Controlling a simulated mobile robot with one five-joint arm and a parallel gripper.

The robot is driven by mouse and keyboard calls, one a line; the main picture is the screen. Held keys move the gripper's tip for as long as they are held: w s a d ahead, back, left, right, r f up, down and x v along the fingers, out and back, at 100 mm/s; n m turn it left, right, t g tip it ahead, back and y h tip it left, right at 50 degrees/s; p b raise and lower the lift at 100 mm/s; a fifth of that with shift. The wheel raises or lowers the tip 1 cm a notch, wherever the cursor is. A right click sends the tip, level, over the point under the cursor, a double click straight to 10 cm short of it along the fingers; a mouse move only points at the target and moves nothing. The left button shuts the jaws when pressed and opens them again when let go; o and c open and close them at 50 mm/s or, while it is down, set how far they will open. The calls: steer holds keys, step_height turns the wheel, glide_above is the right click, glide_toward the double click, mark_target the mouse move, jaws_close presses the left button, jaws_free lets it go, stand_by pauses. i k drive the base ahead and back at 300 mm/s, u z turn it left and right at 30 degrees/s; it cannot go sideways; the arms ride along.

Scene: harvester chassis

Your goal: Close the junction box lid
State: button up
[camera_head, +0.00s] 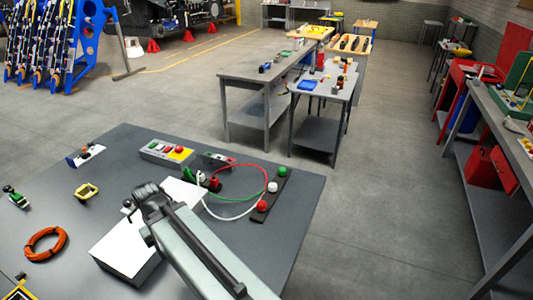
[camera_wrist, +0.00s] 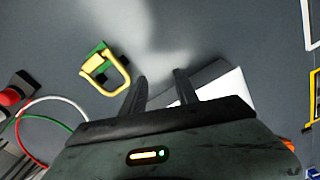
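The white junction box (camera_head: 122,244) sits on the dark grey table (camera_head: 300,215) at the front. Another white panel (camera_head: 183,191) shows behind my arm; my arm hides where the two meet, so I cannot tell the lid's angle. My gripper (camera_head: 130,207) is over the box area, its fingers mostly hidden in the head view. In the wrist view, my gripper (camera_wrist: 161,84) has two dark fingers spread apart with nothing between them. A white surface (camera_wrist: 228,88) lies behind and right of the fingers, partly covered by the gripper body.
A yellow padlock-like piece (camera_head: 87,192) and an orange ring (camera_head: 46,244) lie left of the box. A control box with buttons (camera_head: 167,153) and a dark strip with red, white and green knobs (camera_head: 270,194) lie behind and right. Red, green and white cables loop between.

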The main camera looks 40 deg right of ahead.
mark_target(212, 158)
steer(key=u, duration=3.65)
steer(key=k, duration=2.75)
steer(key=z, duration=0.15)
